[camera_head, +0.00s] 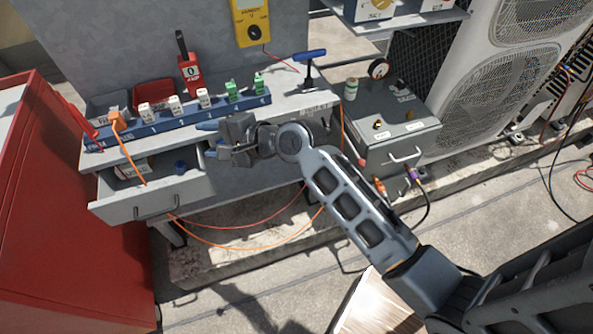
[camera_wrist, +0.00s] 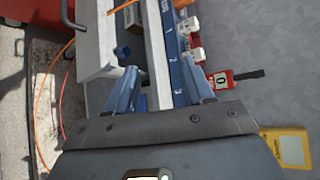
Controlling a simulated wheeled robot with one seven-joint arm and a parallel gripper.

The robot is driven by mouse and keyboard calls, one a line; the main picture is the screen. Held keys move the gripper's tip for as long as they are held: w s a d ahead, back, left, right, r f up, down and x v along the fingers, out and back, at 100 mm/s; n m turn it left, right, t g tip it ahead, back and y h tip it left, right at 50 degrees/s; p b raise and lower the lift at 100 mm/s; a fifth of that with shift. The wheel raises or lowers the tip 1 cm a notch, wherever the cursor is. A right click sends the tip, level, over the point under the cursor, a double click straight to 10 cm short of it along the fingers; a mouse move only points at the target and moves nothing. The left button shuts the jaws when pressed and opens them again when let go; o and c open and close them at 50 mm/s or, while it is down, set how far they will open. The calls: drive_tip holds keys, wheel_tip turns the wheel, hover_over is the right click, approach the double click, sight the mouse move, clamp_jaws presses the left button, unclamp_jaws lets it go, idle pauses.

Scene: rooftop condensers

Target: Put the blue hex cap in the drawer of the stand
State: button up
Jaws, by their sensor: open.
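The blue hex cap (camera_head: 180,167) lies inside the open drawer (camera_head: 150,206), toward its right end. It also shows in the wrist view (camera_wrist: 122,52) as a small blue piece in the drawer (camera_wrist: 92,25). The drawer is pulled out from the left part of the grey stand (camera_head: 255,155). My gripper (camera_head: 208,139) is open and empty, with blue fingers. It is above the stand's front edge, up and to the right of the cap and apart from it. In the wrist view my gripper (camera_wrist: 160,68) shows both fingers spread.
A blue rail (camera_head: 180,120) with white and green breakers runs along the stand top. A red lockout piece (camera_head: 190,72) stands behind it. A red cabinet (camera_head: 70,210) is close on the left; a grey box (camera_head: 392,140) is right.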

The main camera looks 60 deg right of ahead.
drive_tip(key=s+a+f+n+h, duration=0.1)
drive_tip(key=s+f+n+h, duration=0.15)
drive_tip(key=s, duration=0.75)
drive_tip(key=s+a+f+n+h, duration=0.15)
drive_tip(key=s+n, duration=0.25)
drive_tip(key=s, duration=0.5)
drive_tip(key=s+a+r+n, duration=0.1)
drive_tip(key=s+r+n, duration=0.5)
drive_tip(key=s, duration=0.3)
drive_tip(key=s+a+r+n+t, duration=0.1)
drive_tip(key=s+r+n, duration=0.5)
drive_tip(key=s, duration=0.4)
drive_tip(key=shift+s+a+r+n+y, duration=0.2)
drive_tip(key=shift+r+n+y, duration=0.2)
drive_tip(key=shift+n, duration=0.25)
drive_tip(key=shift+c, duration=0.2)
